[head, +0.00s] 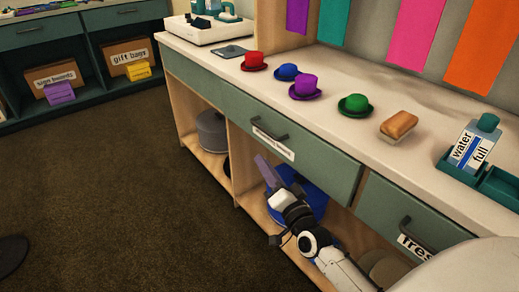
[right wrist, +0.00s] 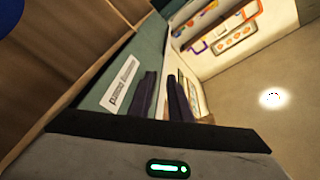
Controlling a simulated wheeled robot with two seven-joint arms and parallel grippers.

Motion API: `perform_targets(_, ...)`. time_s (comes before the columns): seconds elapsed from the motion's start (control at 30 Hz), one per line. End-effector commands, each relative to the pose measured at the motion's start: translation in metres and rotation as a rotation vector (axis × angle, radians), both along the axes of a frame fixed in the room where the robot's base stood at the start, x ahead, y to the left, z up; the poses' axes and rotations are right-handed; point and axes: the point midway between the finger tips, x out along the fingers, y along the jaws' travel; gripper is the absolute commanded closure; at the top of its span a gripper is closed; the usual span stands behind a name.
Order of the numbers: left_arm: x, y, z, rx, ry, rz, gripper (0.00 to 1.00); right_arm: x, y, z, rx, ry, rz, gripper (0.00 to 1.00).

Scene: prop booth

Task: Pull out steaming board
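No board that I can name for sure as the steaming board shows. A wide teal drawer front (head: 305,150) sits under the counter, closed, with a dark bar handle (head: 268,129) and a white label (head: 273,147) too small to read. My right gripper (head: 266,168) is just below this front, before the open shelf. My left gripper is not in view.
The counter (head: 340,85) holds several small hats, such as a red one (head: 254,61), a bread-like block (head: 398,125) and a water bottle (head: 475,140). A blue round thing (head: 310,198) and a grey pot (head: 212,131) sit on the shelf below. The carpet (head: 110,190) at left is mostly clear.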

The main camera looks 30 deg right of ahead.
Motion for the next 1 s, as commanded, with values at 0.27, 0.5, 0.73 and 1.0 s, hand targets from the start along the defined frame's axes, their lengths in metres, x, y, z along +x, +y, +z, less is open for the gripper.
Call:
perform_targets(0.27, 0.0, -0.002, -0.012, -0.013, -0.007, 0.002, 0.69, 0.02, -0.04, 0.018, 0.125, -0.138, -0.082, 0.82)
perform_targets(0.5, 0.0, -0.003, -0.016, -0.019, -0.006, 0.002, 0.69, 0.058, -0.049, 0.027, 0.123, -0.138, -0.082, 0.82)
perform_targets(0.73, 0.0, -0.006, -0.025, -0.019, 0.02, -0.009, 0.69, 0.094, -0.058, 0.034, 0.122, -0.135, -0.08, 0.82)
perform_targets(1.0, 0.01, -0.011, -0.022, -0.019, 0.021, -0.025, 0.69, 0.111, -0.062, 0.038, 0.122, -0.132, -0.08, 0.82)
